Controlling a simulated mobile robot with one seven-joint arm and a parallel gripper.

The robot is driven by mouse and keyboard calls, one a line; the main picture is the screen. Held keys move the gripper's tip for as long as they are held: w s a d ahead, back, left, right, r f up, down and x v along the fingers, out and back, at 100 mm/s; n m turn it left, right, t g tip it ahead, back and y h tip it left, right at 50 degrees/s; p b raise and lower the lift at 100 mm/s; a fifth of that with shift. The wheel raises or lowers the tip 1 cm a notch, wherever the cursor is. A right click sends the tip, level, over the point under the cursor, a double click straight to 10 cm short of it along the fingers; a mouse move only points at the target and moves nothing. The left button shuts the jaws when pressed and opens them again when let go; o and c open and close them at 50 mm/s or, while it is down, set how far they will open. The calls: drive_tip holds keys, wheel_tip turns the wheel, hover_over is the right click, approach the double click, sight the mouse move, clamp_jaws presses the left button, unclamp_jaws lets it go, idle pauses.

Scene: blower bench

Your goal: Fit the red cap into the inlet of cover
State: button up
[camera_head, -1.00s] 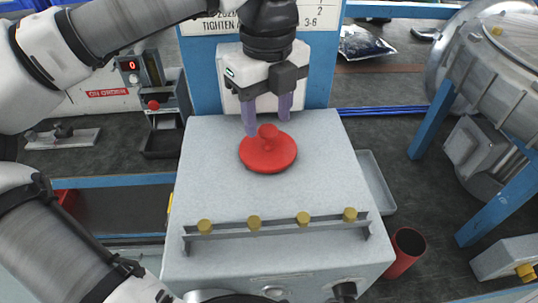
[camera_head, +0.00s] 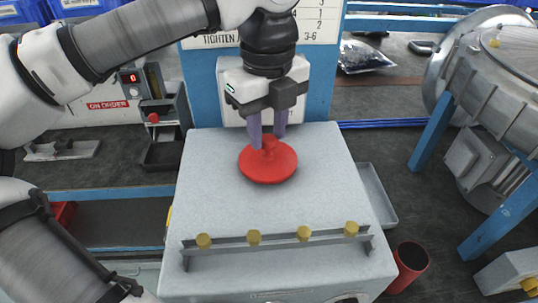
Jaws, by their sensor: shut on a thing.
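The red cap (camera_head: 267,165) is a round disc with a knob on top. It appears to rest on the flat top of the grey box (camera_head: 215,190), towards its back. My gripper (camera_head: 267,143) points down from above, with its purple fingers shut on the cap's knob. The fingers hide part of the knob. A large grey metal blower housing (camera_head: 505,75) stands at the right, cut off by the picture edge. I cannot make out the cover's inlet for certain.
A rail with several yellow knobs (camera_head: 254,237) runs along the box's front. A red cup (camera_head: 408,262) and a grey tray (camera_head: 377,195) are right of the box. Blue posts (camera_head: 433,125) stand before the housing. A sign board (camera_head: 325,60) rises behind my gripper.

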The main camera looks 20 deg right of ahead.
sight(268, 138)
drive_tip(key=shift+r+p, duration=0.9)
drive_tip(key=shift+r, duration=0.8)
